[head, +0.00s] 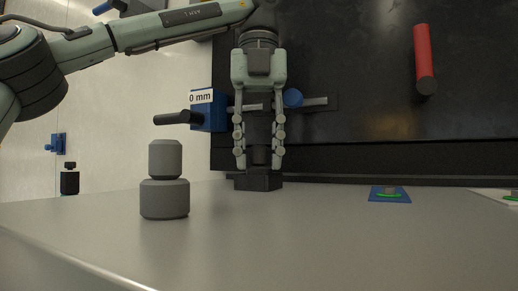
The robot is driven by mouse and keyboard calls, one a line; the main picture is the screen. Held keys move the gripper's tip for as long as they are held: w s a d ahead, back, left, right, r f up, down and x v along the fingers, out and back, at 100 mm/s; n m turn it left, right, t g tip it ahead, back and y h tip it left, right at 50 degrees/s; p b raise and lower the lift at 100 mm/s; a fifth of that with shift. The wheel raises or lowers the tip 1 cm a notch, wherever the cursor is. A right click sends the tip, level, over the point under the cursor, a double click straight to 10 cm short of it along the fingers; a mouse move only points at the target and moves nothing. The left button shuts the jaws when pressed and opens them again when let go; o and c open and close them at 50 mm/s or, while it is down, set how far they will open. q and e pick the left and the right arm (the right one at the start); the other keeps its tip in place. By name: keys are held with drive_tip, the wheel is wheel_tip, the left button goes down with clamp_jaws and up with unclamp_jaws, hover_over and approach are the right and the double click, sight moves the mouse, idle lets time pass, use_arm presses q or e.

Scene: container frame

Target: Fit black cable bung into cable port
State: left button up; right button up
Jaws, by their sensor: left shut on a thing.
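My left gripper (258,158) points straight down near the back edge of the grey table, its two fingers on either side of a dark upright piece. This piece, which looks like the black cable bung (258,183), has a wider angular base below the fingertips. The base is at the tabletop; I cannot tell whether it touches. The fingers hide part of its upper body. I cannot make out the cable port for certain. My right gripper is not in view.
A grey two-tiered piece (165,196) stands on the table (330,240) to the left of my gripper. A blue pad (377,197) with a green mark lies at right. A dark panel (380,120) behind carries a red handle (424,55) and a blue block (206,115) marked "0 mm". The front tabletop is clear.

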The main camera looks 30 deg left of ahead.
use_arm(q)
drive_tip(key=shift+f, duration=0.25)
drive_tip(key=o, duration=1.2)
drive_tip(key=shift+r, duration=0.1)
